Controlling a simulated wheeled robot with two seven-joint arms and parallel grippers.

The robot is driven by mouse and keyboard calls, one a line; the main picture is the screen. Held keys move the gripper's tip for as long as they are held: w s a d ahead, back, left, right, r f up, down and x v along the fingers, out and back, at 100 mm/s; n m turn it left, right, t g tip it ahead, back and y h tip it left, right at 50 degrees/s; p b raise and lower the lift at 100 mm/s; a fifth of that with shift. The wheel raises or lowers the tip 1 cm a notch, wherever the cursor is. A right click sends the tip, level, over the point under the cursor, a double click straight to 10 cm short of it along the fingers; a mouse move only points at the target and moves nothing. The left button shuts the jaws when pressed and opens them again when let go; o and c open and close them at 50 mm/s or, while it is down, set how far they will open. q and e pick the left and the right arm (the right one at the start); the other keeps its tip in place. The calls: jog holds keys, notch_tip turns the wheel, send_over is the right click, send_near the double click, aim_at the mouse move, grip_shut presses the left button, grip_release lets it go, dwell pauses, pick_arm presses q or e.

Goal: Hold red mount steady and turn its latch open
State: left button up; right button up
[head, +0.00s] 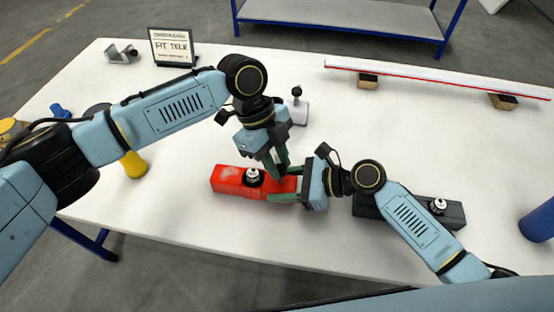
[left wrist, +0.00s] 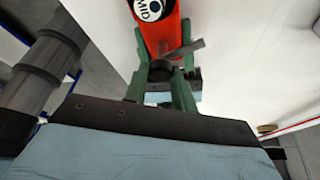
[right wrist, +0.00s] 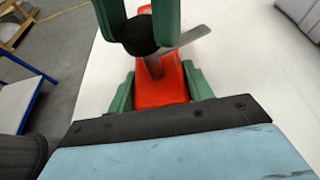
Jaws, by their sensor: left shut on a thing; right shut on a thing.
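The red mount (head: 228,180) lies on the white table near its front edge, with a black-and-white round fitting (head: 252,176) on top. My right gripper (head: 286,192) is shut on the mount's right end; in the right wrist view its green fingers flank the red body (right wrist: 160,90). My left gripper (head: 279,168) comes down from above on the same end. In the left wrist view its fingers close around the latch's dark knob (left wrist: 160,71). The latch's grey lever (right wrist: 186,38) sticks out to the right in the right wrist view, angled across the body. The fingers partly hide the knob.
A dark block (head: 385,205) with a similar fitting lies right of the mount, partly behind my right arm. A grey-white piece with a black knob (head: 298,108) stands behind. A yellow object (head: 134,164) stands left, a blue cylinder (head: 538,222) far right.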

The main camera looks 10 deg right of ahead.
pick_arm(q)
jog(key=shift+w+d+m+g+y, duration=0.1)
jog(key=shift+m+g+y, duration=0.4)
jog(key=shift+m, duration=1.4)
jog(key=o, duration=1)
jog(key=v, duration=1.2)
jog(key=shift+d, duration=0.2)
jog(key=shift+r, duration=0.15)
pick_arm(e)
jog(key=o, duration=1.2)
jog(key=shift+c, duration=0.2)
